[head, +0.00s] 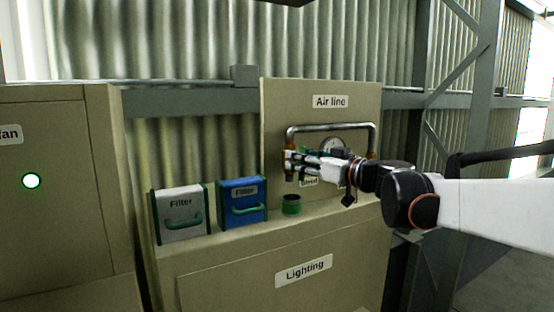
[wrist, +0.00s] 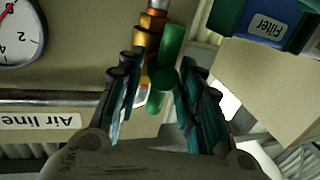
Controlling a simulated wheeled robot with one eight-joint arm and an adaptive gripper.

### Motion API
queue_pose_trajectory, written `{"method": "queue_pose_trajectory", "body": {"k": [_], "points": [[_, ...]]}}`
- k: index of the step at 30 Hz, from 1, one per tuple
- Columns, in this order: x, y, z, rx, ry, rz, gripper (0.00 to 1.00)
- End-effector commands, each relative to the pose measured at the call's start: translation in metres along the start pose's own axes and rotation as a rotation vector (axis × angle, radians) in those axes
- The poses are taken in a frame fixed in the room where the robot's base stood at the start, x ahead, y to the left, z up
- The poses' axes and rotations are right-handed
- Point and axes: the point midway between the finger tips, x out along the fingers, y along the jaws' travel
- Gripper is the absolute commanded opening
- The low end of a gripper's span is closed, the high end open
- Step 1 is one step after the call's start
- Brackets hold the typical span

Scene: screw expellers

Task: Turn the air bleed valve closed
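The air bleed valve is a brass fitting (wrist: 152,28) with a green lever (wrist: 171,42) in the upside-down wrist view. The lever runs roughly along the brass body, beside it. My gripper (wrist: 158,100) is open, with one finger on each side of the valve and lever. A gap shows between the lever and the right finger; contact on the left is hard to tell. In the head view my gripper (head: 290,163) is at the left end of the pipe on the "Air line" panel (head: 283,98), and its fingers mostly hide the valve.
A bent metal pipe (head: 330,126) and a gauge (wrist: 20,30) are close to my gripper. A white filter box (head: 180,220), a blue filter box (head: 240,190) and a small green-and-black round item (head: 291,206) stand on the ledge. A fan cabinet (head: 60,220) is at left.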

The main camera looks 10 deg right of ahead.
Motion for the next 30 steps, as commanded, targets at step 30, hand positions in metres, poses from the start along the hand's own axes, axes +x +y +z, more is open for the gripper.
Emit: {"method": "queue_pose_trajectory", "body": {"k": [30], "points": [[-0.0003,0.0011,0.004,0.235,0.064,-0.005,0.0]]}}
